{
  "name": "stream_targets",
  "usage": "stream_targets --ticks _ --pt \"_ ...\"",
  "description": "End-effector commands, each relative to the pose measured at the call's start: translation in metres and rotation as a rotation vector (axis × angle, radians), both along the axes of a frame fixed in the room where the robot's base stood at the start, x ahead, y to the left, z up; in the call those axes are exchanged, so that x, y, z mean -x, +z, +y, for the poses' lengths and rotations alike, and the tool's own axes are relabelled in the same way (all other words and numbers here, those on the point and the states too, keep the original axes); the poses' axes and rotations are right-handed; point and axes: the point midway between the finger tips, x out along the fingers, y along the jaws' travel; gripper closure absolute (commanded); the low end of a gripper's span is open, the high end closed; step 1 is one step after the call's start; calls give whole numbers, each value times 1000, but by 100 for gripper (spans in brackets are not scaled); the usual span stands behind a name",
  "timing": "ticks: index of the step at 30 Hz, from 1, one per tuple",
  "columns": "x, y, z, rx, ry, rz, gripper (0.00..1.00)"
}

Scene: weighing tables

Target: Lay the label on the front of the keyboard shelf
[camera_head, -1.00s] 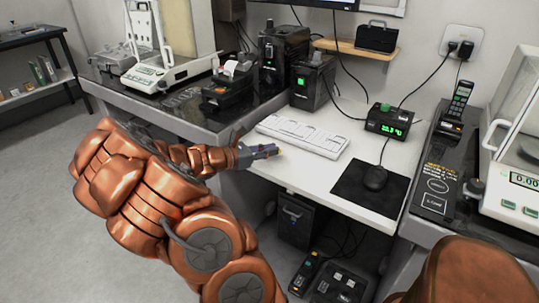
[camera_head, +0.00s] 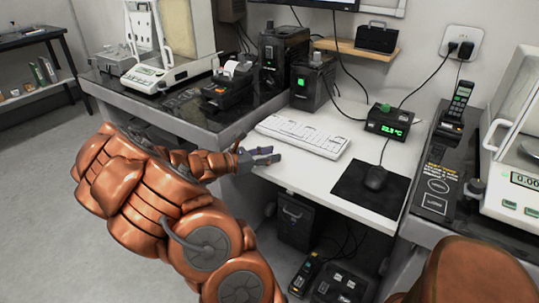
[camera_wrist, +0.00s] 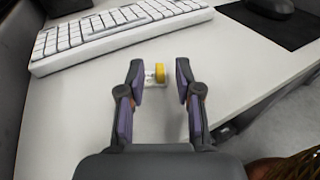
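The keyboard shelf (camera_head: 308,178) is a white board between two dark-topped tables. A white keyboard (camera_head: 303,136) lies at its back. In the wrist view the keyboard (camera_wrist: 118,30) crosses the upper left of the shelf (camera_wrist: 228,62). A small yellow and white piece (camera_wrist: 160,73), seemingly the label, is on the shelf in front of the keyboard, between my fingertips. In the head view my gripper (camera_head: 275,155) is over the shelf's front left; the piece cannot be made out there.
A black mat (camera_head: 350,192) with a mouse (camera_head: 375,177) covers the shelf's right part. A dark box (camera_head: 296,222) is below the shelf. The shelf is bare between my gripper and the mat.

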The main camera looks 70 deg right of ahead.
Motion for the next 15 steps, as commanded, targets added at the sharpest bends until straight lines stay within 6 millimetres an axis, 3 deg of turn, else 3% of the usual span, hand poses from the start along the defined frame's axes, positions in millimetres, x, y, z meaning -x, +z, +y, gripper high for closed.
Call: stream_targets --ticks 5,15 --pt "-2 4 2 0 1 0 66" --pt "-31 11 38 -1 5 -2 66"
